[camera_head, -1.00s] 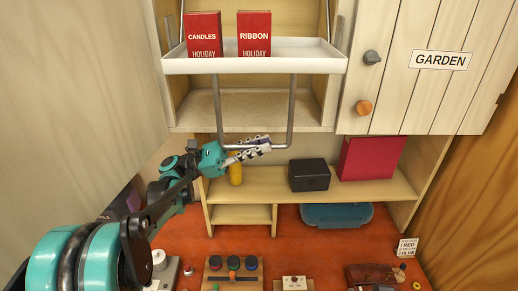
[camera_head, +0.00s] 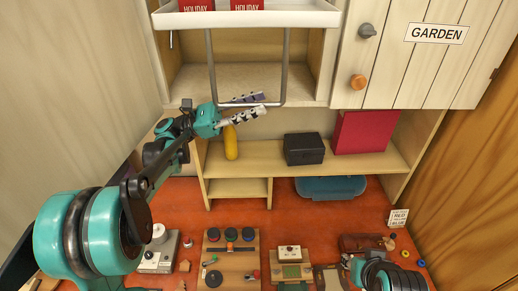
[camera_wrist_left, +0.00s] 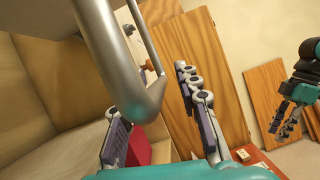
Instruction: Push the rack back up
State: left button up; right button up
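The pull-down rack is a white tray (camera_head: 290,19) at the top of the head view, in front of the open cabinet. Its grey U-shaped handle (camera_head: 284,70) hangs below it. My left gripper (camera_head: 252,104) is at the handle's bottom bar, with its fingers spread, one on each side. In the left wrist view the handle (camera_wrist_left: 140,105) passes between the parted fingers, and contact cannot be told. My right gripper (camera_wrist_left: 284,118) shows at the right of that view; its finger opening is unclear. Two red boxes (camera_head: 197,6) stand on the tray, cut off by the picture's top.
The closed GARDEN door (camera_head: 432,60) is right of the rack. A shelf (camera_head: 270,162) below holds a yellow bottle (camera_head: 231,142), a black box (camera_head: 304,149) and a red box (camera_head: 364,132). The orange worktop (camera_head: 290,215) carries several small items.

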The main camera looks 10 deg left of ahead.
pick_arm(q)
jog(key=shift+f, duration=0.1)
jog(key=s+a+f+b, duration=0.3)
jog(key=s+a+f, duration=0.1)
jog(key=a+f, duration=0.25)
jog(key=s+d+f+m+y+b, duration=0.1)
jog(key=s+d+f+y+b, duration=0.1)
jog(key=f, duration=0.5)
jog(key=s+d+f+m+t+y+b, duration=0.1)
jog(key=d+f+y+b, duration=0.3)
jog(key=f, duration=0.4)
jog(key=s+d+f+m+y+b, duration=0.2)
jog(key=s+d+f+y+b, duration=0.1)
jog(key=f, duration=0.5)
jog(key=shift+d+t+y, duration=0.4)
jog(key=shift+d+y, duration=0.5)
jog(key=shift+d, duration=0.35)
